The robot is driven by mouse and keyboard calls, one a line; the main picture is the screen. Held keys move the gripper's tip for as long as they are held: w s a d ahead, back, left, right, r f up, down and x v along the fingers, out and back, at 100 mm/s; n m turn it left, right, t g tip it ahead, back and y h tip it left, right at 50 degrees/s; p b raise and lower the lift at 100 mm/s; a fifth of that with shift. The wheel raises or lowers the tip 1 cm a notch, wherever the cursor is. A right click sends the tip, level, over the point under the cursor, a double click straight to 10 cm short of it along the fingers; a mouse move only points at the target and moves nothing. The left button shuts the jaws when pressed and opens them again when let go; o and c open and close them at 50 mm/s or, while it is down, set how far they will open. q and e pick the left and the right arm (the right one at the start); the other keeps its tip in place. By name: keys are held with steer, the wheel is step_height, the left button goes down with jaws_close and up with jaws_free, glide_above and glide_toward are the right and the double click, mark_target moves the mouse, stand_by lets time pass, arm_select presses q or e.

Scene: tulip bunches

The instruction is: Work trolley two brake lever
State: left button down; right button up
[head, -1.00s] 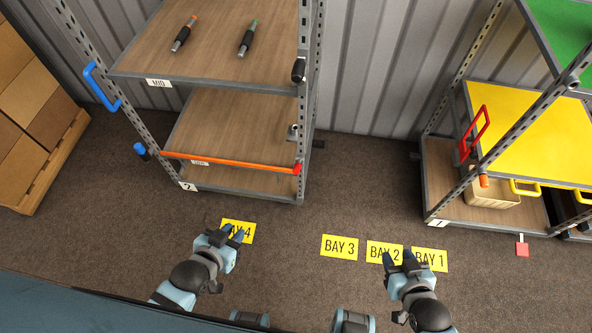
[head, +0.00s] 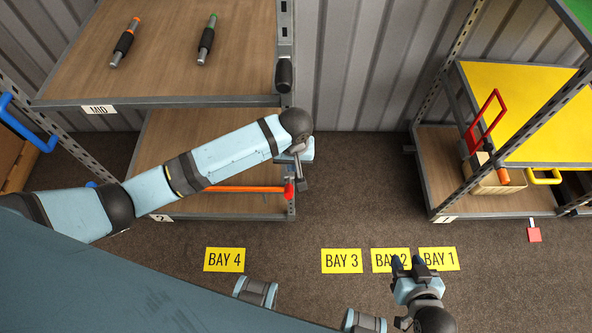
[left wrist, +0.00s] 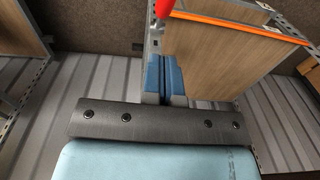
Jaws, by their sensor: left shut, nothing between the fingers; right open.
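Trolley two (head: 160,217), with a "2" tag, stands at the left. Its right post carries a black-gripped handle (head: 284,75). A grey metal fitting lower on that post is now hidden behind my left wrist; I cannot tell for sure which part is the brake lever. My left gripper (head: 306,152) is shut and empty beside that post, above the red end (head: 289,189) of the orange bar (head: 245,188). In the left wrist view its blue fingers (left wrist: 163,78) are together, close below the red end (left wrist: 163,8). My right gripper (head: 408,263) is open over the bay labels.
Trolley one (head: 440,212) stands at the right with a yellow shelf (head: 530,115), a red handle (head: 487,120) and a red tab (head: 534,234). Two tools lie on trolley two's MID shelf (head: 180,75). The floor between the trolleys is clear.

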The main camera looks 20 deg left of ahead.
mark_target(289, 185)
arm_select(q)
steer(key=f, duration=0.5)
steer(key=f+b, duration=0.1)
steer(key=f, duration=0.2)
steer(key=shift+w+a+f, duration=0.1)
steer(key=shift+a+f, duration=0.25)
steer(key=shift+f, duration=0.45)
steer(key=shift+a, duration=0.1)
